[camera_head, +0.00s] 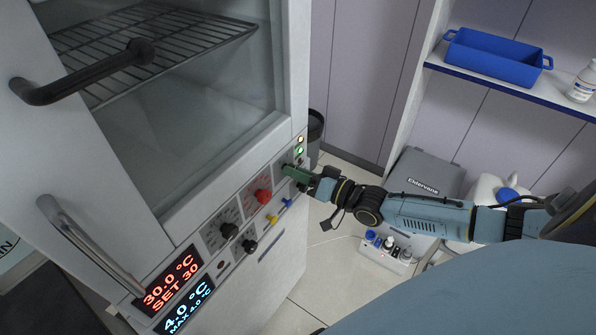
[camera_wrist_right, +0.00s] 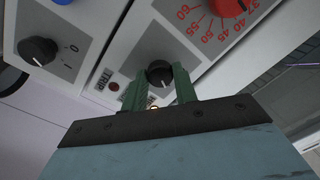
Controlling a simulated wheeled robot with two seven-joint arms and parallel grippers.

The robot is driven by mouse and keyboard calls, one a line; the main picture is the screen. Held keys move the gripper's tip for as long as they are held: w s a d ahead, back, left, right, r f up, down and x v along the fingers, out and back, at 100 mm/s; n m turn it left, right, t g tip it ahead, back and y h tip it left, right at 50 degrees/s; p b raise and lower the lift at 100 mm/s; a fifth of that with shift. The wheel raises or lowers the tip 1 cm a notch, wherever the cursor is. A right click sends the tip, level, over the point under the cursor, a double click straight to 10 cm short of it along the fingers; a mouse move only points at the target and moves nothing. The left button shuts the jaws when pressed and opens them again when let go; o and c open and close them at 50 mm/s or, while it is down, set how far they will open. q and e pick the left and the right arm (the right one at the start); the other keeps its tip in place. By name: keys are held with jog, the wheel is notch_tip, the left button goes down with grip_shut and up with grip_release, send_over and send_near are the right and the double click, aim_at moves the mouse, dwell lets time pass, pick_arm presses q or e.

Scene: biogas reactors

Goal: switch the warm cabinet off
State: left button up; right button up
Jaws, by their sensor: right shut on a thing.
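The warm cabinet (camera_head: 165,200) is the white unit with a glass door on the left in the head view. Its display (camera_head: 172,281) reads 30.0 °C, SET 30 in red. My right gripper (camera_head: 288,171) is at the right end of its control panel, below a yellow light and a green light (camera_head: 300,151). In the right wrist view, the green fingers (camera_wrist_right: 159,82) are shut on a black knob (camera_wrist_right: 159,72), one on each side. The knob's scale is mostly hidden. A red dial (camera_wrist_right: 228,7) with temperature numbers is beside it. My left gripper is out of view.
A second black knob (camera_wrist_right: 38,50) marked 0 is at left in the wrist view. A second display (camera_head: 188,303) reads 4.0 °C. A grey case (camera_head: 425,178) stands behind my right arm.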

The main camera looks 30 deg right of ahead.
jog(key=shift+a+r+n+h+p, duration=0.1)
jog(key=shift+n+h+p, duration=0.3)
jog(key=shift+n+p, duration=3.5)
jog(key=n+b, duration=0.3)
jog(key=o, duration=1)
jog(key=shift+c, duration=0.2)
jog(key=shift+s, duration=0.1)
jog(key=v, duration=1.3)
jog(key=shift+p, duration=0.35)
jog(key=shift+r, duration=0.1)
